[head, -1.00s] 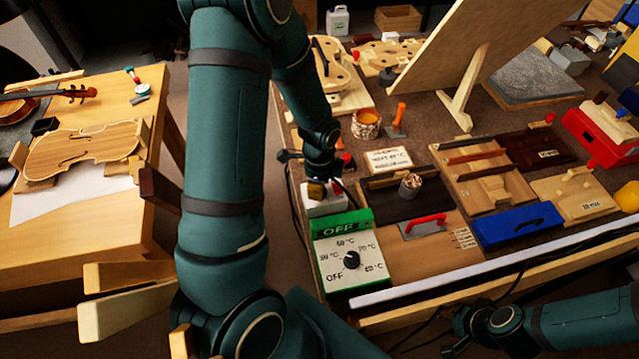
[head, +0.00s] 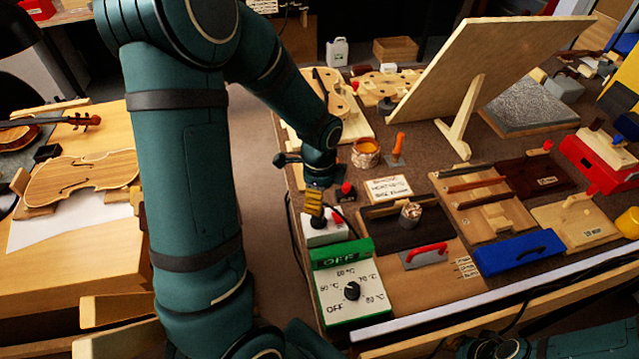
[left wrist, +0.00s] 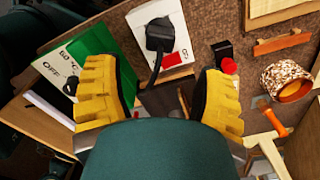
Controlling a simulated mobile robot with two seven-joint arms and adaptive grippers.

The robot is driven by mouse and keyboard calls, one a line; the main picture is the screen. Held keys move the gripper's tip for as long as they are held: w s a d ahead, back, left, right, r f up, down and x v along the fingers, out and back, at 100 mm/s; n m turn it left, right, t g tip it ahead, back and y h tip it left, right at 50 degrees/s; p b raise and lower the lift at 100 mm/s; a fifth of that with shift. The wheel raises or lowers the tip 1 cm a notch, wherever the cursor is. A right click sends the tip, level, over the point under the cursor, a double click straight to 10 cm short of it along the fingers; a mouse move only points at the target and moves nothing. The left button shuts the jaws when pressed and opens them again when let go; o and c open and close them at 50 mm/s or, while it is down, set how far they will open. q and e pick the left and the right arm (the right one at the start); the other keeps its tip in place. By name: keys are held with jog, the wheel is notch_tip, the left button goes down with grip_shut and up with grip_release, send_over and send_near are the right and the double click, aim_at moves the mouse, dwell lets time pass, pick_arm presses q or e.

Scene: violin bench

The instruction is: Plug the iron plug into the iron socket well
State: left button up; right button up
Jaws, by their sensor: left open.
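The iron socket is a white block (head: 326,232) behind the green control box; it also shows in the left wrist view (left wrist: 181,20). The black iron plug (left wrist: 159,36) stands on the socket's top face, its cord running back toward my gripper. It looks seated, but its depth cannot be told. My left gripper (head: 313,204) is above the socket. In the left wrist view its yellow fingers (left wrist: 160,100) are wide apart and empty, clear of the plug. My right gripper is out of view.
The control box (head: 350,290) with a dial and green "OFF" panel is in front. A red button (head: 347,189), a cork-patterned pot (head: 366,153) and an orange-handled tool (head: 398,150) stand behind. A red-handled scraper (head: 425,255) and blue case (head: 518,246) lie right.

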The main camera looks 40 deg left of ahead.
pick_arm(q)
jog(key=shift+r, duration=1.95)
